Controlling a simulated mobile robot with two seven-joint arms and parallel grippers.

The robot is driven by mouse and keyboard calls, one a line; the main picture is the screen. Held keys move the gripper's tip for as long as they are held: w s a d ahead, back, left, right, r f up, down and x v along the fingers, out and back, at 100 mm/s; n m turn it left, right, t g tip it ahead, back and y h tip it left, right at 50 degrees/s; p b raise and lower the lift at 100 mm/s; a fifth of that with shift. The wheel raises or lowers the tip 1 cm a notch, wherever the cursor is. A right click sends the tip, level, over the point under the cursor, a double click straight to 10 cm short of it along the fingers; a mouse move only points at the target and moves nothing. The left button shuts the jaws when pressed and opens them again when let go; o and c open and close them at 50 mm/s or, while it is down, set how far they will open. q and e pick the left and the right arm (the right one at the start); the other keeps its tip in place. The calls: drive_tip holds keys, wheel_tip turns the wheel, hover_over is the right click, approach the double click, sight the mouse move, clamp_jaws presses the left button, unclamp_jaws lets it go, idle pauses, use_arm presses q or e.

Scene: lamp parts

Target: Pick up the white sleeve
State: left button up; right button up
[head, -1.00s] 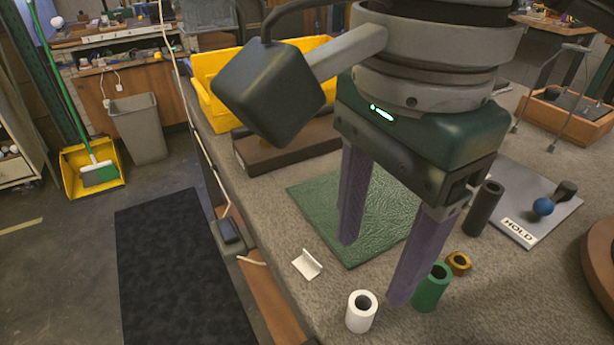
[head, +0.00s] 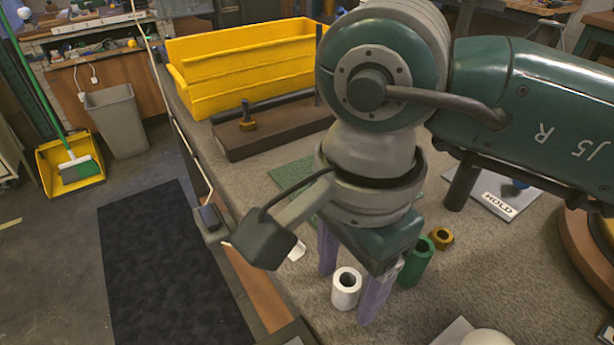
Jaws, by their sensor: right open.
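The white sleeve (head: 346,289) is a short hollow cylinder standing upright on the grey bench near its front edge. My right gripper (head: 348,298) points down, with one purple finger behind and left of the sleeve and the other in front and right of it. The jaws are open, and the sleeve stands between or close beside the fingers; I cannot tell whether either touches it. My left gripper is not in view.
A green sleeve (head: 416,262) and a brass nut (head: 441,238) stand just right of the gripper. A white angled piece (head: 297,252) lies behind it, partly hidden. A yellow bin (head: 240,68) and brown block (head: 270,130) are farther back. The HOLD plate (head: 505,196) lies right.

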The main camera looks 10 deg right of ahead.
clamp_jaws()
idle(0.3)
drive_tip(key=shift+r, duration=0.15)
